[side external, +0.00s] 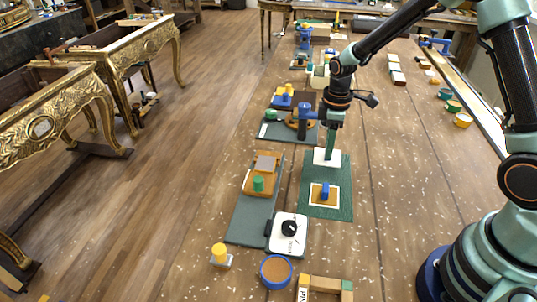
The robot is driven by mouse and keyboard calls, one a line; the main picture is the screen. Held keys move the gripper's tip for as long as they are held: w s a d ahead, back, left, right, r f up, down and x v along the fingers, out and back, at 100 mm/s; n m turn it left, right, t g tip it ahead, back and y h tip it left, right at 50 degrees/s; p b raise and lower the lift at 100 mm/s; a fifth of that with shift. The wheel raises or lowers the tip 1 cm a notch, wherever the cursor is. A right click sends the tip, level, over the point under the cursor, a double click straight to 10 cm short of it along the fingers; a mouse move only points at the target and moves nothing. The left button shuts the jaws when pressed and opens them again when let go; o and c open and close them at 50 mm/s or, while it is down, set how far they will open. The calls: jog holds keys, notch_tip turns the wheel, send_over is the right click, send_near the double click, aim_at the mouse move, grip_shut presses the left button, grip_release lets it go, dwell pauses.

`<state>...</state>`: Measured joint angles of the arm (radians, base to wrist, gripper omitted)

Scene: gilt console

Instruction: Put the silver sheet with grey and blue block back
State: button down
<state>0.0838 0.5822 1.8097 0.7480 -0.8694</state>
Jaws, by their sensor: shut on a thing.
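My gripper (329,148) is over the far end of a dark green mat (341,172). Its narrow green tip is shut on a small pale, silvery-white sheet (321,158). I cannot make out a grey and blue block on that sheet, as the tip covers part of it. I cannot tell whether the sheet touches the mat. Nearer on the same mat lies a white-edged sheet (315,203) with a tan middle, and a blue block (325,190) stands on it.
Left of the mat, a long grey board (245,222) bears an orange-brown piece with a green cylinder (258,184). A white plate with a black knob (289,228) and a blue-rimmed bowl (276,270) are nearer. The wooden top right of the mat is clear.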

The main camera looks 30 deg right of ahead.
jog(key=shift+f, duration=1.45)
jog(key=shift+f, duration=0.1)
jog(key=shift+c, duration=2.2)
grip_release()
notch_tip(320, 180, up, 12)
jog(key=s+a+r+m+t, duration=0.3)
jog(key=s+r+m+t, duration=0.2)
jog(key=s+r+m, duration=0.4)
jog(key=shift+s+a+r+t, duration=0.3)
jog(key=shift+s+r, duration=0.85)
jog(key=shift+s, duration=1.3)
